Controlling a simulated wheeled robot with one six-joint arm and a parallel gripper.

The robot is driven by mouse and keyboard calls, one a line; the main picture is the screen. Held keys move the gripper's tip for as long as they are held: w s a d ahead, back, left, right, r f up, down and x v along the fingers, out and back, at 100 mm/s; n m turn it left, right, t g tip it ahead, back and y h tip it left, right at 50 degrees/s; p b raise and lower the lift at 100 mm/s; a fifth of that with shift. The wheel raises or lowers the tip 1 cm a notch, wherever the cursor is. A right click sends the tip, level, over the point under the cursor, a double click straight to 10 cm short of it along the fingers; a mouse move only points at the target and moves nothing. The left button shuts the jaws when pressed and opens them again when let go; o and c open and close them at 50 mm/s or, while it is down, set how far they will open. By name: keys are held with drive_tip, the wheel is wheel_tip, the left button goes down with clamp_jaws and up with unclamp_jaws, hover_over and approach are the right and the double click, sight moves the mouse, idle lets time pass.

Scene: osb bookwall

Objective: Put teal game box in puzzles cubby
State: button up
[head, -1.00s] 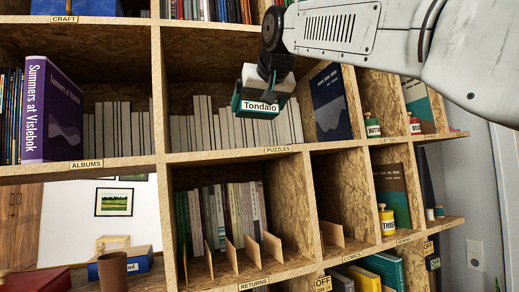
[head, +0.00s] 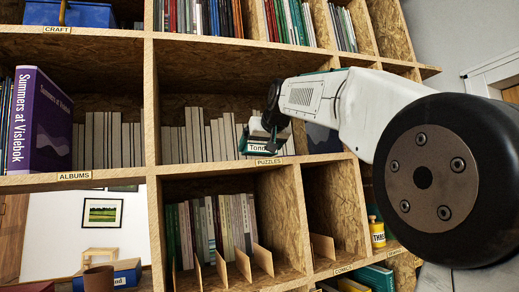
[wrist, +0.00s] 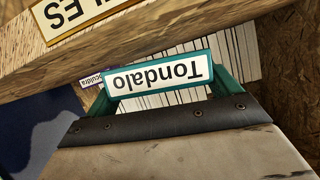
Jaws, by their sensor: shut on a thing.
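The teal game box (wrist: 158,78), with a white "Tondalo" label, is held in my gripper (wrist: 165,100). In the head view the teal game box (head: 257,150) is at the front opening of the puzzles cubby, just above the shelf edge with the PUZZLES label (head: 268,161). My gripper (head: 268,132) is shut on it from the right and hides part of it. The puzzles cubby (head: 205,170) holds a row of pale grey spines (head: 205,135) at its back and left. Whether the box touches the shelf cannot be told.
A purple book (head: 40,120) stands in the albums cubby to the left. Below puzzles, the returns cubby (head: 275,215) holds books and wooden dividers. An upright panel (head: 151,100) bounds puzzles on its left. My arm covers the cubbies on the right.

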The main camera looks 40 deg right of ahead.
drive_tip(key=shift+f, duration=0.35)
drive_tip(key=shift+f, duration=0.15)
drive_tip(key=shift+f, duration=0.2)
drive_tip(key=o, duration=0.9)
drive_tip(key=shift+w+r, duration=0.1)
drive_tip(key=shift+r, duration=0.15)
drive_tip(key=v, duration=1.2)
